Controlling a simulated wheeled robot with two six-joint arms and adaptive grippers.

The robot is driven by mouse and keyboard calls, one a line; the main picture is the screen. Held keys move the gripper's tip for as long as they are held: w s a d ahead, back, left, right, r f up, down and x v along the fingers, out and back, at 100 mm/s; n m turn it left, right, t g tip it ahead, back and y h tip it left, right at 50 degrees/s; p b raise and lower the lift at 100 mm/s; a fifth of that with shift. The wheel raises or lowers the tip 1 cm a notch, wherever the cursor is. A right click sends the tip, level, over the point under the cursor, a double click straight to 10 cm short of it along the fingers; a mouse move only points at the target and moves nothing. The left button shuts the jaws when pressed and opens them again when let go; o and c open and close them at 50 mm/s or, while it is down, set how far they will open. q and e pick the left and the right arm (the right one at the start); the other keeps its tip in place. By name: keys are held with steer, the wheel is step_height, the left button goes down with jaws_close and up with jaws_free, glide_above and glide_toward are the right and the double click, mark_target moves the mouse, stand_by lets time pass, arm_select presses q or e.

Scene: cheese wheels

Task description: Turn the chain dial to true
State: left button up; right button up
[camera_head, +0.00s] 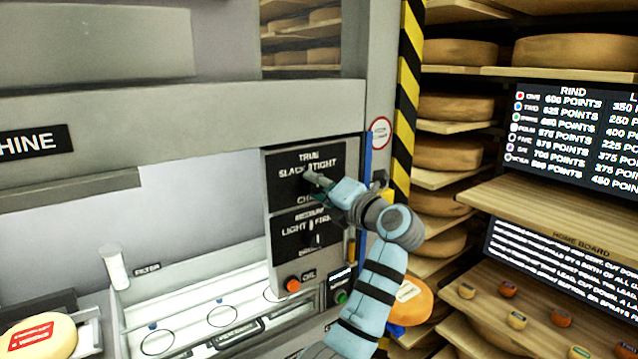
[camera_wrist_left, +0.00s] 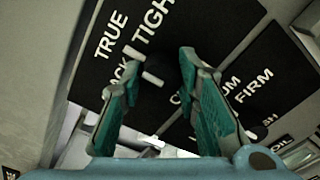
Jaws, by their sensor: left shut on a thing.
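The chain dial (camera_wrist_left: 155,72) sits on a black plate marked TRUE, SLACK and TIGHT, the upper plate (camera_head: 318,160) of the grey machine's control panel. My left gripper (camera_head: 312,180) reaches it from the lower right and is shut on the dial's dark knob. In the left wrist view the two teal fingers (camera_wrist_left: 155,85) stand on either side of the knob. Short white marks show near the knob, but I cannot tell for sure which word its pointer faces. In the head view the gripper hides most of the dial. My right gripper is not in view.
Just below is a second dial (camera_head: 315,239) marked LIGHT, MEDIUM and FIRM. A striped post (camera_head: 408,90) and cheese shelves (camera_head: 455,72) stand to the right. The machine's white bay (camera_head: 200,215) opens left.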

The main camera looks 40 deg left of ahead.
arm_select(q)
steer(key=o, duration=1.1)
steer(key=shift+o, duration=0.2)
steer(key=v, duration=1.2)
